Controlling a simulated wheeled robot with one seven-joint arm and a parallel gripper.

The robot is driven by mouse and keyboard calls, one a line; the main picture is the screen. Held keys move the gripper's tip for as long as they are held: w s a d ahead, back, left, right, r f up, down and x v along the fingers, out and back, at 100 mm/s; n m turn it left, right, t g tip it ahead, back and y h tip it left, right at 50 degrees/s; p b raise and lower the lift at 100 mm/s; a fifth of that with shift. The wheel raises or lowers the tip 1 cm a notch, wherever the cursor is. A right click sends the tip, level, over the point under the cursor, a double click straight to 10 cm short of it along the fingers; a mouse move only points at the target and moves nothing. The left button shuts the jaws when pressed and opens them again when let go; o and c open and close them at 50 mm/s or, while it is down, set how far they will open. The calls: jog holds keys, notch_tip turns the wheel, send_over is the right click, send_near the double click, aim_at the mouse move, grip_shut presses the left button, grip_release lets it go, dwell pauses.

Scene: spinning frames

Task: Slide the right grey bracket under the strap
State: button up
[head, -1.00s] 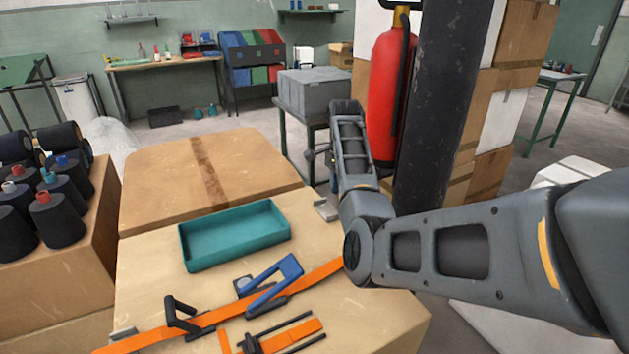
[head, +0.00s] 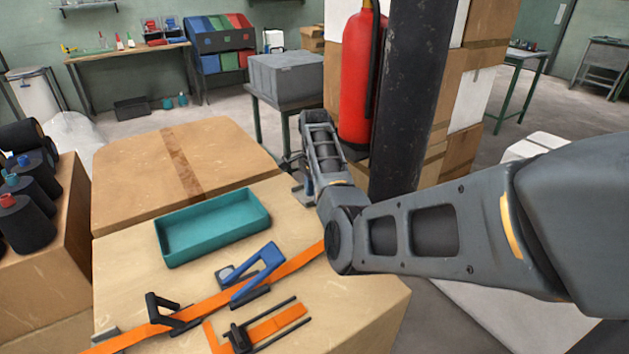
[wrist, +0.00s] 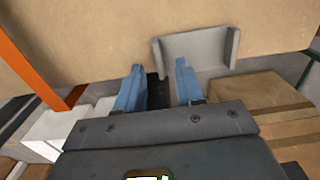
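The right grey bracket (wrist: 200,48) is a flat plate with upturned ends at the cardboard box's edge. In the head view it is a small grey piece (head: 299,191), mostly hidden by my arm. My gripper (wrist: 158,72) has two blue fingers apart with nothing between them. The fingertips are just short of the bracket, near its left half; I cannot tell if they touch. The orange strap (head: 208,306) runs across the box top, left of my arm. It also shows at the left of the wrist view (wrist: 38,68). Another grey bracket (head: 104,338) lies near the strap's left end.
A teal tray (head: 212,248) sits behind the strap. A blue-handled tool (head: 262,268), a black buckle (head: 168,312) and an orange-and-black piece (head: 262,325) lie around the strap. A black column (head: 408,100) and red extinguisher (head: 360,85) stand behind my arm.

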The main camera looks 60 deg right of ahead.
jog(key=shift+f, duration=0.75)
jog(key=shift+c, duration=0.2)
grip_shut()
